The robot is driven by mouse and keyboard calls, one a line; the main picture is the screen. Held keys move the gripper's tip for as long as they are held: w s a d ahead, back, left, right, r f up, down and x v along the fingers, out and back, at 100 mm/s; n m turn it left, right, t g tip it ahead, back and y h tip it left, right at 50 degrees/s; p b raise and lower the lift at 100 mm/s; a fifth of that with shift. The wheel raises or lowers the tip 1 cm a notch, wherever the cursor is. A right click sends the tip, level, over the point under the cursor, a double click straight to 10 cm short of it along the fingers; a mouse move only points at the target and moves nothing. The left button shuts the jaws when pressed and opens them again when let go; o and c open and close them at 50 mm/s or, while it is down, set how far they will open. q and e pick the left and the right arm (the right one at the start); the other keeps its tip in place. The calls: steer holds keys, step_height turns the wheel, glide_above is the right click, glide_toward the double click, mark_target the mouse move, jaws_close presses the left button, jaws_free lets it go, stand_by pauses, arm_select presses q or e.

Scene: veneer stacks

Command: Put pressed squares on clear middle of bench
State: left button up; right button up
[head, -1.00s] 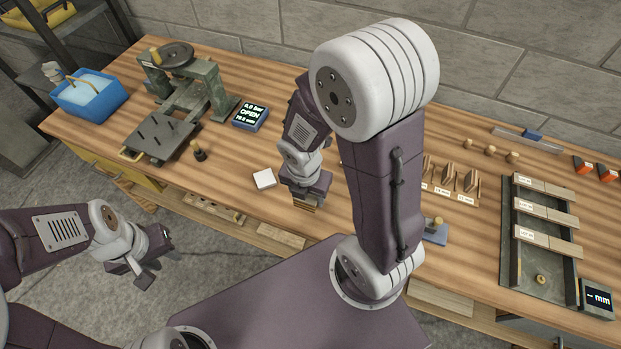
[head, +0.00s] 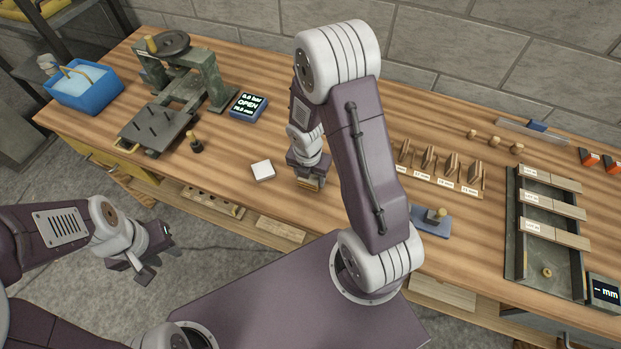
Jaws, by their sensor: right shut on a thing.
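My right gripper (head: 309,180) points down over the middle of the bench (head: 240,150). It is shut on a small wooden stack (head: 309,185), low at the bench surface; I cannot tell whether the stack touches the wood. My own gripper and arm hide most of it. My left gripper (head: 152,256) hangs off the bench at the lower left, open and empty. A press (head: 181,90) stands at the back left of the bench.
A display reading OPEN (head: 249,106) lies right of the press. A blue tub (head: 85,92) stands at the far left. Small wooden pieces (head: 428,160) stand on a labelled strip right of my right arm. A dark tray (head: 513,240) with strips across it lies at the right.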

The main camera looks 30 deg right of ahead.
steer(key=shift+r, duration=0.1)
steer(key=o, duration=1.3)
step_height(320, 180, up, 11)
steer(key=a+p, duration=0.1)
steer(key=p, duration=0.3)
steer(key=s+a+r+m, duration=0.1)
steer(key=s+m, duration=0.1)
steer(key=m, duration=0.7)
steer(key=s+a+r+m, duration=0.1)
steer(key=s+m, duration=0.2)
steer(key=m, duration=0.5)
steer(key=s+a+r+m+y, duration=0.1)
steer(key=s+a+m, duration=0.1)
steer(key=m, duration=0.7)
steer(key=shift+s+r+m, duration=0.3)
steer(key=shift+s, duration=0.4)
